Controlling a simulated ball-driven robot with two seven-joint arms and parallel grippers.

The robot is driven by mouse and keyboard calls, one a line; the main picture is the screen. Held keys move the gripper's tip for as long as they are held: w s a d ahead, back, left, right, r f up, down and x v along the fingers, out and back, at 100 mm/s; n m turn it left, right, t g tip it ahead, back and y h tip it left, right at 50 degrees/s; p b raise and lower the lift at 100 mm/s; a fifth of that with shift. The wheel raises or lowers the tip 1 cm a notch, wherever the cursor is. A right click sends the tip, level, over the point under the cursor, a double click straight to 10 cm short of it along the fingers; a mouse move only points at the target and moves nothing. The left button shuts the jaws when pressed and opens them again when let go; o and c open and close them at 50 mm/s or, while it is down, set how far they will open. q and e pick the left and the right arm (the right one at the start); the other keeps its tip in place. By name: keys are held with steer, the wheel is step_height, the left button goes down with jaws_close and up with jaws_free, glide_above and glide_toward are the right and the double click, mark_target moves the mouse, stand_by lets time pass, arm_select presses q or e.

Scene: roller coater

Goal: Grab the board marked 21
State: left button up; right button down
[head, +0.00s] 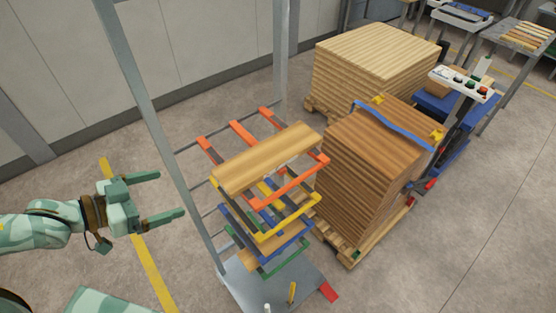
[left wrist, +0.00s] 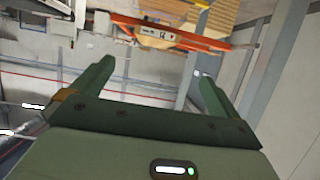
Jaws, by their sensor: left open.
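A light wooden board (head: 262,160) lies across the top orange shelf arms (head: 300,187) of a colour-coded rack. I cannot read a number on it in the head view. Another board (head: 262,261) lies partly hidden on a lower level. My left gripper (head: 171,195) is open and empty, left of the rack and apart from it. In the left wrist view its two fingers (left wrist: 157,72) are spread with nothing between them. My right gripper is not in view.
A grey rack post (head: 165,145) stands between my left gripper and the shelves. A dark board stack (head: 365,180) on a pallet stands close right of the rack, with a lighter stack (head: 375,60) behind. Open floor with a yellow line (head: 150,265) lies at left.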

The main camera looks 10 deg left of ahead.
arm_select(q)
steer(key=b, duration=1)
glide_toward(232, 175)
steer(key=w+f, duration=0.1)
steer(key=w, duration=0.1)
steer(key=shift+w+d+f, duration=0.35)
steer(key=shift+w+d, duration=0.15)
steer(key=shift+d, duration=0.3)
steer(key=x, duration=0.4)
steer(key=shift+w+d+r, duration=0.1)
steer(key=shift+w+d, duration=0.1)
steer(key=shift+d, duration=0.25)
steer(key=shift+w+d, duration=0.15)
steer(key=shift+w, duration=0.05)
steer(key=shift+c, duration=1.2)
steer(key=c, duration=0.8)
